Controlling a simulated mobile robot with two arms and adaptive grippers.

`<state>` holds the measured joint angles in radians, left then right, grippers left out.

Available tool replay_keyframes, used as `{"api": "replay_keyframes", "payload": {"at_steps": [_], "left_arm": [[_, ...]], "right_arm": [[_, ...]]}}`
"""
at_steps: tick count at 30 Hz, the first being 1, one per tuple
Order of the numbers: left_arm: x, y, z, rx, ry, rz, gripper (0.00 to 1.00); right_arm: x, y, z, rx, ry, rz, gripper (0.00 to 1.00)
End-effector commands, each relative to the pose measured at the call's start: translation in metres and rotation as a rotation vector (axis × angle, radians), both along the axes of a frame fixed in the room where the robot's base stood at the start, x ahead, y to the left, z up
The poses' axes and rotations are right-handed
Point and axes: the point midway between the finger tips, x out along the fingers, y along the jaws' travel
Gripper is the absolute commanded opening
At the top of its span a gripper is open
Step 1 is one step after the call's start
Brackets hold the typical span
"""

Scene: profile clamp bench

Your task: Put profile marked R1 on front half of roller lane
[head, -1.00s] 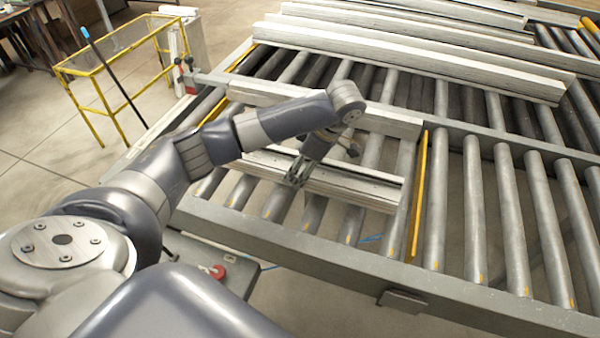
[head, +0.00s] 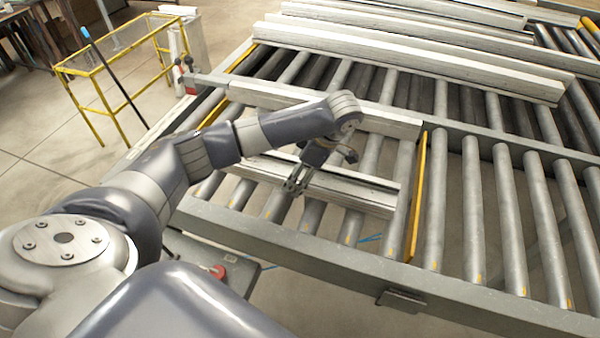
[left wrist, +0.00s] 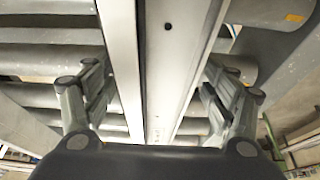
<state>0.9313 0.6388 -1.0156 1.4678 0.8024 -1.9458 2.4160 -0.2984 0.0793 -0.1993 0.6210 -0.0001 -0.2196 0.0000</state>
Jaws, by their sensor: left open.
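A pale profile (head: 355,192) lies across the rollers in the front half of the lane between the yellow strips. A second pale profile (head: 385,121) lies behind it, parallel, in the back half. No R1 marking is readable on either. My left gripper (head: 296,184) is at the front profile, near its middle; the arm hides part of its left side. In the left wrist view the gripper (left wrist: 158,78) is open, with one finger on each side of the profile (left wrist: 168,60) and gaps between. My right gripper is not in view.
Several more long profiles (head: 420,62) lie on the rollers at the back. A yellow strip (head: 418,195) bounds the lane on the right, with bare rollers (head: 510,220) beyond. A grey front rail (head: 330,255) edges the bench. A yellow frame (head: 100,85) stands at the back left.

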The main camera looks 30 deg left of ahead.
Motion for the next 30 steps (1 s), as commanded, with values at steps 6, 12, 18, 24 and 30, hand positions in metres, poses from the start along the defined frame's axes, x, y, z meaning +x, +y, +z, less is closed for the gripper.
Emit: {"api": "replay_keyframes", "payload": {"at_steps": [6,12,18,24,30], "left_arm": [[0.005,-0.013,0.032,-0.002,-0.006,-0.002,0.78],[0.009,-0.027,0.072,0.002,-0.006,-0.003,0.78],[0.011,-0.038,0.097,0.002,-0.004,-0.002,0.78],[0.011,-0.044,0.109,0.0,-0.002,-0.001,0.78],[0.011,-0.045,0.111,0.001,-0.001,0.001,0.78]], "right_arm": [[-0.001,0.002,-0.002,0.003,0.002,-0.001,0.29],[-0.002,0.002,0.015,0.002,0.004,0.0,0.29],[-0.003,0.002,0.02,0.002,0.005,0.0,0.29],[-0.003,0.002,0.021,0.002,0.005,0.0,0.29],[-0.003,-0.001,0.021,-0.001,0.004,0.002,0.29]]}}
